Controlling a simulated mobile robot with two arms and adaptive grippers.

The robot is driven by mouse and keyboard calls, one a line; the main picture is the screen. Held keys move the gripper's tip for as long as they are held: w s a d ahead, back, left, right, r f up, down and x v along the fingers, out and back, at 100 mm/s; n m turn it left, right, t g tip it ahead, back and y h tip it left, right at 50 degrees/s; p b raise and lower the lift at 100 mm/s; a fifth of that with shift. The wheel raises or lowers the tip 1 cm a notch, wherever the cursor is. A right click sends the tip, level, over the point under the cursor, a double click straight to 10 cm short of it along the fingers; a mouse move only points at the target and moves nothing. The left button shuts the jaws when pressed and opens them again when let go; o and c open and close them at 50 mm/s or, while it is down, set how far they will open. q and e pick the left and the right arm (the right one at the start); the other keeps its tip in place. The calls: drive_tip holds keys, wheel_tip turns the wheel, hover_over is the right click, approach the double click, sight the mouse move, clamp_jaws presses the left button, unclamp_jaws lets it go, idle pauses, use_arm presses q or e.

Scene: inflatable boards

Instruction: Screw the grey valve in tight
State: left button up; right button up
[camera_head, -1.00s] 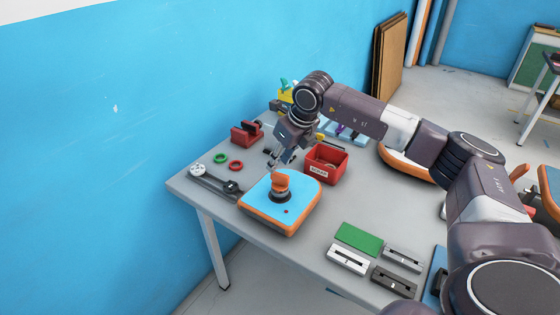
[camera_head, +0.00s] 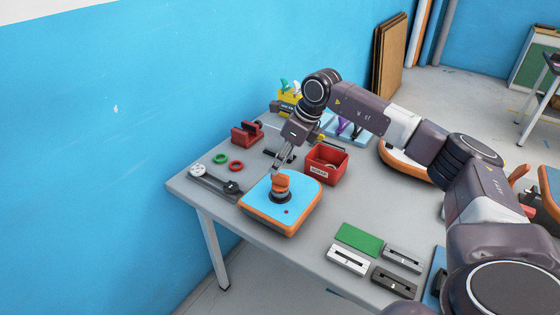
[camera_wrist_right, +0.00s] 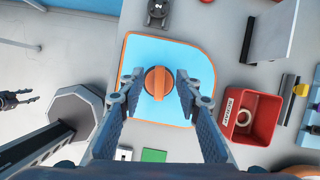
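A board piece (camera_head: 262,212) with a blue top and orange rim lies on the table. An orange knob (camera_head: 280,181) with a raised bar stands on it, with a dark grey valve ring (camera_head: 281,196) around its base. In the right wrist view the orange knob (camera_wrist_right: 159,83) sits between the fingertips of my right gripper (camera_wrist_right: 158,80), with gaps on both sides. In the head view my right gripper (camera_head: 279,163) is open and empty, just above and behind the knob. My left gripper is not in the head view.
A red bin (camera_head: 326,167) holding a pale ring stands right of the board. Green (camera_head: 220,158) and red rings, a red holder (camera_head: 246,134) and a pump-like tool (camera_head: 213,179) lie left. A green plate (camera_head: 358,238) and grey blocks lie in front.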

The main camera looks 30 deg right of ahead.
sight(281, 174)
drive_tip(key=shift+f, duration=0.1)
drive_tip(key=shift+f+b, duration=1.9)
drive_tip(key=shift+f, duration=0.75)
clamp_jaws()
drive_tip(key=c, duration=0.6)
unclamp_jaws()
drive_tip(key=shift+c, duration=0.2)
clamp_jaws()
